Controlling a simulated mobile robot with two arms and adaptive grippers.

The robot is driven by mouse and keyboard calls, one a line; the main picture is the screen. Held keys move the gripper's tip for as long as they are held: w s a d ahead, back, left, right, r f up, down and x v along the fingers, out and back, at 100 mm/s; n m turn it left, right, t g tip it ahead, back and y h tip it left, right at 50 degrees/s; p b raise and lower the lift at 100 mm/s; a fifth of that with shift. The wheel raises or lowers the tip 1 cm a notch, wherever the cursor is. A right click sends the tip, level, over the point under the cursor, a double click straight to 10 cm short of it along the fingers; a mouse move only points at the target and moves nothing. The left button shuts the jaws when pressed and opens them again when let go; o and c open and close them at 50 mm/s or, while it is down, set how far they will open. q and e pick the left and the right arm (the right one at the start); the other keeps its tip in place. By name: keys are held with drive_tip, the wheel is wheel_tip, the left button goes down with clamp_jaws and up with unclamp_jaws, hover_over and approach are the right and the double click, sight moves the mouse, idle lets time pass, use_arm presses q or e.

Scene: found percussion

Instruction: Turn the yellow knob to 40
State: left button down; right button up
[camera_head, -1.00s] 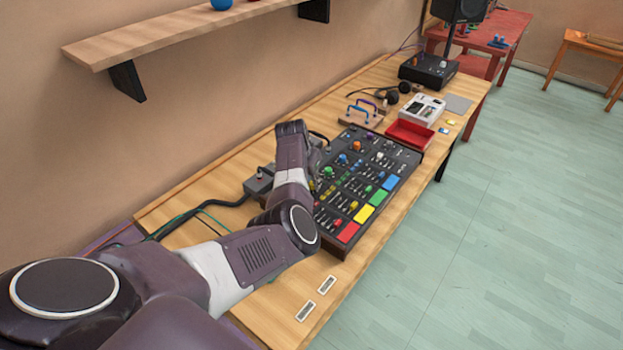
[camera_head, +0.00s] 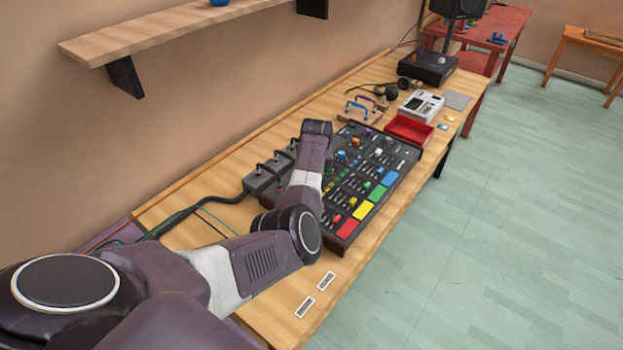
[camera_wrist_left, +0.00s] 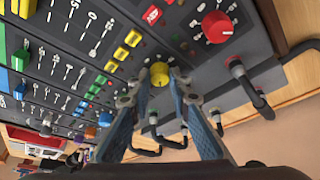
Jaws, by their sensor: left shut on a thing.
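The mixing console (camera_head: 371,222) lies on the wooden workbench, partly covered by my left arm in the head view. The yellow knob (camera_wrist_left: 159,71) shows in the left wrist view, on the dark panel among printed marks. My left gripper (camera_wrist_left: 157,80) has one finger on each side of it and is shut on it. I cannot read its pointer or the numbers around it. In the head view my left arm hides the gripper and this knob. My right gripper is in neither view.
A red knob (camera_wrist_left: 217,26) sits to the right of the yellow one in the wrist view. Plugged cables (camera_wrist_left: 256,95) stand close by at the panel's edge. A red tray (camera_head: 409,130) lies beyond the console. A shelf (camera_head: 170,30) hangs on the wall.

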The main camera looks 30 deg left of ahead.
use_arm(q)
drive_tip(key=shift+f, duration=0.1)
idle(0.3)
drive_tip(key=c, duration=1.8)
unclamp_jaws()
drive_tip(key=v, duration=1.2)
